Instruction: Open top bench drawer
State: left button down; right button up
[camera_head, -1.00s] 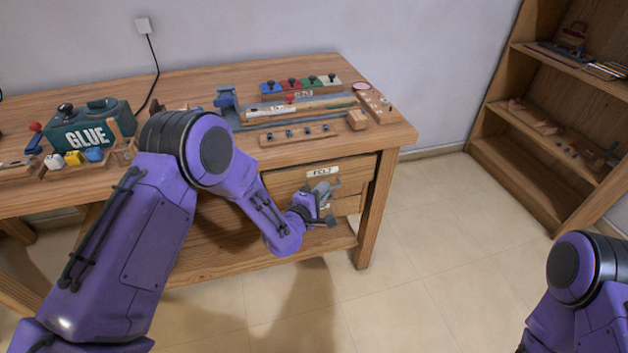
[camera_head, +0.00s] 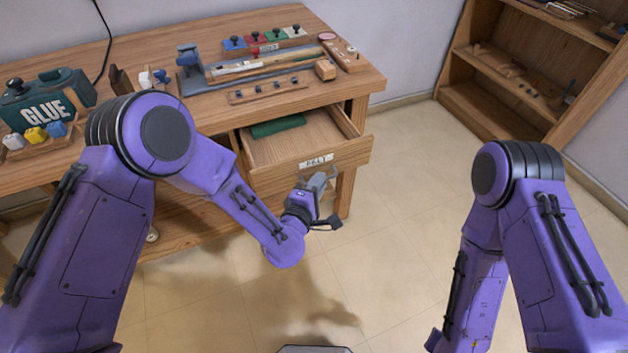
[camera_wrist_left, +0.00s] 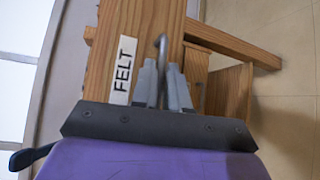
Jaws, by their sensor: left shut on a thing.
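The top bench drawer (camera_head: 345,155) is pulled out from the wooden workbench, and its inside shows. A green piece of felt (camera_head: 278,126) lies at the back left inside it. The drawer front has a white FELT label (camera_head: 316,161), which also shows in the left wrist view (camera_wrist_left: 123,70). My left gripper (camera_head: 322,182) is at the drawer front, below the label. In the left wrist view my left gripper (camera_wrist_left: 163,85) is shut on the metal drawer handle (camera_wrist_left: 162,45). My right arm is at the right of the head view, but its gripper is out of frame.
The workbench (camera_head: 145,55) carries a GLUE box (camera_head: 45,108), colored blocks and a row of knobs (camera_head: 268,88) on top. A wooden shelf (camera_head: 495,85) stands at the right. The tiled floor (camera_head: 400,200) before the drawer is clear.

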pick_arm(q)
jog(key=c, duration=1.2)
grip_release()
jog(key=v, duration=1)
jog(key=shift+s+a+b, duration=0.15)
jog(key=shift+s+b, duration=0.05)
jog(key=shift+b, duration=0.15)
jog(key=shift+r, duration=0.1)
